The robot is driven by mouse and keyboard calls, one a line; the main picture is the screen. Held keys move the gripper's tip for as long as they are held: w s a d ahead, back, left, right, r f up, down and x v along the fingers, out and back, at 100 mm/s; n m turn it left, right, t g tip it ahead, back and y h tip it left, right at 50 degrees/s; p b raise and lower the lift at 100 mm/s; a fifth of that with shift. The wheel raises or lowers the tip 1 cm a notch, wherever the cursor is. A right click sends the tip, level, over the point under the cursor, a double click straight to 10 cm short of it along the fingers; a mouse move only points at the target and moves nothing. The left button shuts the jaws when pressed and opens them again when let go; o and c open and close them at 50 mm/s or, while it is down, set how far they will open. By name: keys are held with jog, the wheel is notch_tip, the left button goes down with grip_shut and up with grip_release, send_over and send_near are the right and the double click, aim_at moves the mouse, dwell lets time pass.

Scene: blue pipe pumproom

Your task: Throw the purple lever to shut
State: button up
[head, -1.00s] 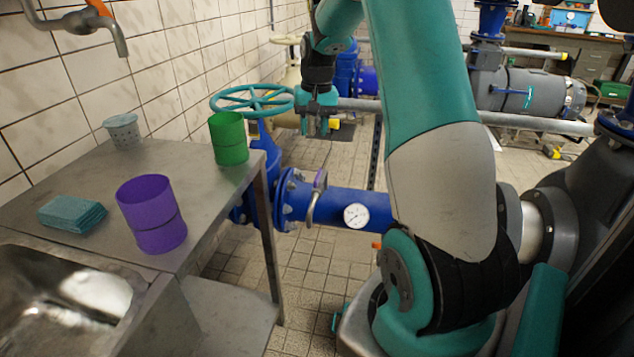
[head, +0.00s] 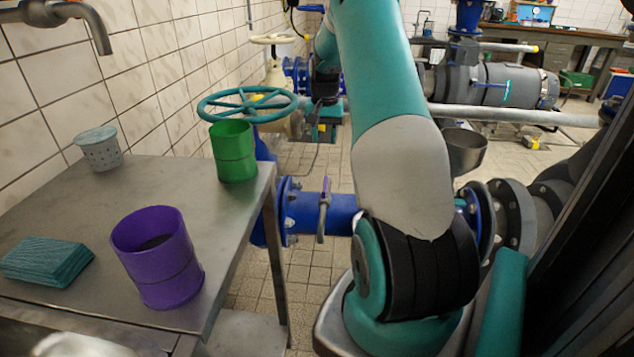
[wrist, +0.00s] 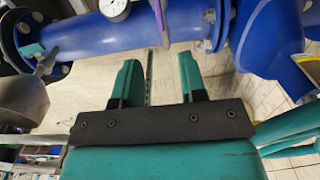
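The purple lever (head: 325,192) is on the blue pipe (head: 340,212) in the head view, just right of the table's edge. Its purple grip is at the top, and a grey arm runs down across the pipe's near side. My gripper (wrist: 160,78) is open and empty in the wrist view, its two teal fingers apart below the blue pipe (wrist: 130,38).
A metal table (head: 95,200) at left holds a purple cup (head: 160,265), a green cup (head: 233,155), a perforated pot (head: 100,150) and teal cloths (head: 45,262). A teal handwheel (head: 247,104) stands behind it. A pressure gauge (wrist: 115,8) sits on the pipe. Tiled floor shows under the pipe.

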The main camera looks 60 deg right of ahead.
aim_at(325, 183)
jog(key=f, duration=0.8)
jog(key=f+b, duration=0.1)
jog(key=f, duration=0.7)
jog(key=shift+s+d+f, duration=0.15)
jog(key=shift+s+f, duration=0.05)
jog(key=shift+f, duration=0.1)
grip_shut()
